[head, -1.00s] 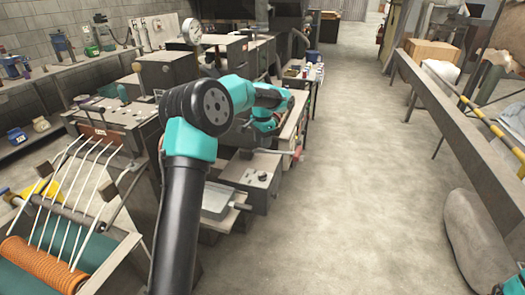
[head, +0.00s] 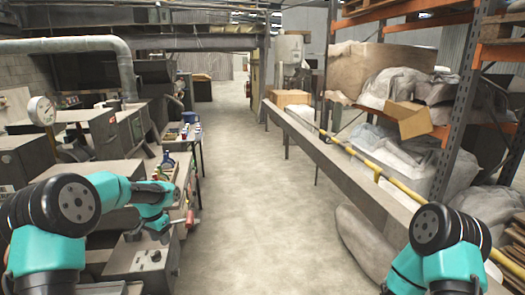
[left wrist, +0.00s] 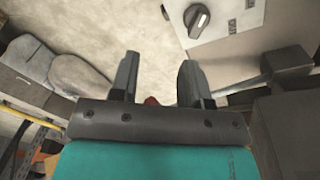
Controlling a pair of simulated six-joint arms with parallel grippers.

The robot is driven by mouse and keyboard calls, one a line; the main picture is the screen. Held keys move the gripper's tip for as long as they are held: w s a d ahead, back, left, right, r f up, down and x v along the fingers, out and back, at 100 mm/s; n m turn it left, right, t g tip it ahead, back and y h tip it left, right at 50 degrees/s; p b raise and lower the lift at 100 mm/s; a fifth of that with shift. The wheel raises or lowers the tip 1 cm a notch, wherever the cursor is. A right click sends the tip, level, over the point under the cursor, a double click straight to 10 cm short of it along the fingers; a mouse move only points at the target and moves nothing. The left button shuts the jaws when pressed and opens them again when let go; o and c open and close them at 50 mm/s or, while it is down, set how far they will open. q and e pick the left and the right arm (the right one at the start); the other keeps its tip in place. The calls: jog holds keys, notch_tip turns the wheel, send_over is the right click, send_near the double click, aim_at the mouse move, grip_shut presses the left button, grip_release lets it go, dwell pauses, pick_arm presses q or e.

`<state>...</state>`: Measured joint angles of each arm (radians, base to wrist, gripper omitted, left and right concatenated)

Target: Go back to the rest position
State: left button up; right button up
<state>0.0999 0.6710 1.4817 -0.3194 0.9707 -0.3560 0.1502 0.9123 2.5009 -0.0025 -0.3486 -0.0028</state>
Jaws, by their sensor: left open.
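My left gripper (left wrist: 157,80) is open in the left wrist view, with its two dark fingers apart. Nothing shows held between them; a small red bit shows behind the gripper base. My left arm (head: 75,205) comes in at the lower left of the head view, bent over the machine bench, its fingers too small to make out there. My right arm (head: 440,250) shows only its dark joint and teal links at the lower right. Its gripper is out of the picture. No mesh tube shows now.
A grey machine box (head: 140,262) stands under my left arm. A light panel with a dark knob (left wrist: 197,18) lies beyond the left fingers. A long grey beam (head: 330,155) and orange-and-grey racking (head: 462,110) stand right. The concrete aisle (head: 240,200) between is clear.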

pick_arm(q)
jog(key=s+d+f+n+h, duration=0.1)
jog(key=s+d+f, duration=0.45)
jog(key=f, duration=0.45)
jog(key=s+d+f+n+h, duration=0.1)
jog(key=s+d+f, duration=0.5)
jog(key=f, duration=0.4)
jog(key=s+d+f+n, duration=0.2)
jog(key=s+f, duration=0.1)
jog(key=s, duration=0.7)
jog(key=s+d+f+n, duration=0.2)
jog(key=s+f, duration=0.2)
jog(key=s, duration=0.7)
jog(key=shift+d+n+t+h, duration=0.3)
jog(key=shift+n+h, duration=0.1)
jog(key=shift+c, duration=0.3)
